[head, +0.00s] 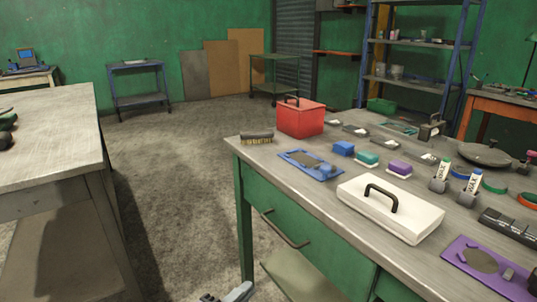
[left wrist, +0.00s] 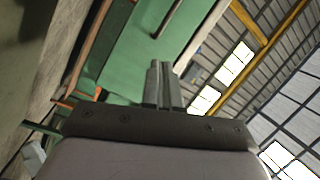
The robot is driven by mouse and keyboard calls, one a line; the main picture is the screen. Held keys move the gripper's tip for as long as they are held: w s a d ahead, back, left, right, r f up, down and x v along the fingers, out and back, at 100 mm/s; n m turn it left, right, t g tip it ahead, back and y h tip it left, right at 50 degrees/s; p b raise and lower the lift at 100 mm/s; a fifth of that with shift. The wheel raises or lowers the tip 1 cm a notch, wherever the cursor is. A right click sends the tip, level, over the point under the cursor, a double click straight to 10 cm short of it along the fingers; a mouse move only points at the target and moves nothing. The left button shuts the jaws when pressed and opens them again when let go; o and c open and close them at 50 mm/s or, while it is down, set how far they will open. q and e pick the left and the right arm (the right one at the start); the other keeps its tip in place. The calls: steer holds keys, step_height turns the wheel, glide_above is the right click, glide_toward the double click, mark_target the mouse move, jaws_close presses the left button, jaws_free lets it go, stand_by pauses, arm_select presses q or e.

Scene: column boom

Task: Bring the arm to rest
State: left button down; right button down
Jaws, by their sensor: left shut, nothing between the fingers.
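My left gripper (head: 236,293) just shows at the bottom edge of the head view, low in front of the green workbench (head: 262,215) and apart from it. Most of the arm is out of the picture. In the left wrist view the two grey fingers of the left gripper (left wrist: 158,68) are together, with nothing between them. Behind them is a green surface (left wrist: 130,50), and the roof shows at the right. My right gripper is not in view.
The workbench carries a red box (head: 301,118), a white case with a black handle (head: 390,208), a brush (head: 257,137) and several small parts. A second bench (head: 45,145) stands at left. Bare floor (head: 175,190) lies between the benches.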

arm_select(q)
steer(key=s+a+f+n+g+y, duration=0.2)
steer(key=s+a+f+n+y, duration=0.4)
steer(key=s+n, duration=0.35)
steer(key=s+a+f+n+g+y, duration=0.25)
steer(key=s+a+f+n, duration=0.25)
steer(key=s+a+n, duration=0.35)
step_height(320, 180, up, 10)
steer(key=s+y+p, duration=0.1)
steer(key=s+p, duration=0.1)
steer(key=p, duration=1.1)
steer(key=shift+s+n+t, duration=0.3)
steer(key=shift+t, duration=0.05)
steer(key=shift+a+r, duration=0.1)
